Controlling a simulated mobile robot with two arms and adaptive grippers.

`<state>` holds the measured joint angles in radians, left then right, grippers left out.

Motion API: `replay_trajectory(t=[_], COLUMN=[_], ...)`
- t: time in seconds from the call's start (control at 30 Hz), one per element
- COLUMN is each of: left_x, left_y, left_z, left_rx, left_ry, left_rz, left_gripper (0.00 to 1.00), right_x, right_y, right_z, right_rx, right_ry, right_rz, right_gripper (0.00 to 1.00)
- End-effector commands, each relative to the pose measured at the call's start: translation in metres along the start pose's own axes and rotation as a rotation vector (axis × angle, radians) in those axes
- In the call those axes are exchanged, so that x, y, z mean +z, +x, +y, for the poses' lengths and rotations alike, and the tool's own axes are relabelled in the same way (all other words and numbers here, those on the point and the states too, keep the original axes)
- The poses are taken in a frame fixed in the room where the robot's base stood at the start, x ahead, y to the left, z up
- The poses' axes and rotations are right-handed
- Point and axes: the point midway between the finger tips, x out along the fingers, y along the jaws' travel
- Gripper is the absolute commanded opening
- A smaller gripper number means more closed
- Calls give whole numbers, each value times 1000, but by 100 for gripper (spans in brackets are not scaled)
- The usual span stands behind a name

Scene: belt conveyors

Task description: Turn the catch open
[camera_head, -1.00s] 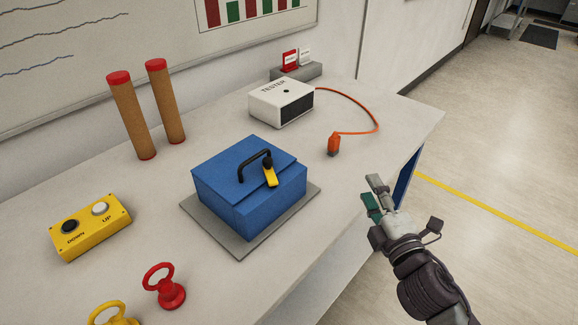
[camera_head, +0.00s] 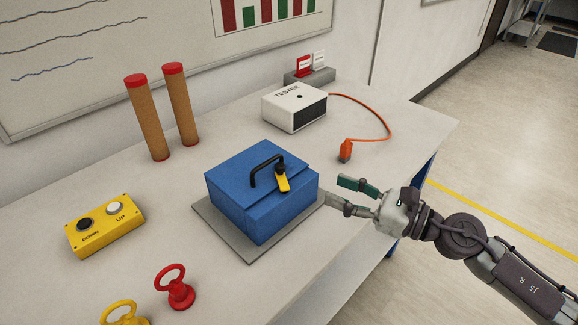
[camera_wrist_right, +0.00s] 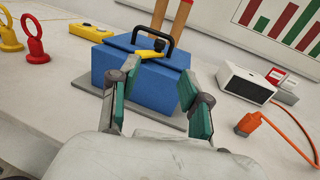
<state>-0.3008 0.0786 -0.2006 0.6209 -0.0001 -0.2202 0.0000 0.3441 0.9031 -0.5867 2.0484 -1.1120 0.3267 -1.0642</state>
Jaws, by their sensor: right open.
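A blue box (camera_head: 255,208) with a black handle (camera_head: 262,166) on its lid sits on a grey plate (camera_head: 240,252) on the bench. My left gripper is not in view.
A yellow button box (camera_head: 105,226), red ring (camera_head: 176,288) and yellow ring (camera_head: 124,313) are to the left. Two brown tubes (camera_head: 148,120) with red ends stand behind. A white tester (camera_head: 290,110) with an orange cable and plug (camera_head: 345,151) is at the back right.

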Motion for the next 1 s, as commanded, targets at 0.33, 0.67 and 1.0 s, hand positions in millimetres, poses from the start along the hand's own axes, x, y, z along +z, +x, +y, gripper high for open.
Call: replay_trajectory(t=[0.33, 0.67, 1.0], left_x=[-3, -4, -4], left_y=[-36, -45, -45], left_z=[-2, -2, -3], left_rx=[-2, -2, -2], left_ry=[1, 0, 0], left_rz=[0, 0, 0], left_gripper=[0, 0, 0], right_x=[7, 2, 1], right_y=[76, 116, 119], right_z=[0, 0, 0], right_rx=[1, -1, -1], right_ry=[3, 4, 4], right_rz=[-5, -3, -3], right_gripper=[47, 47, 47])
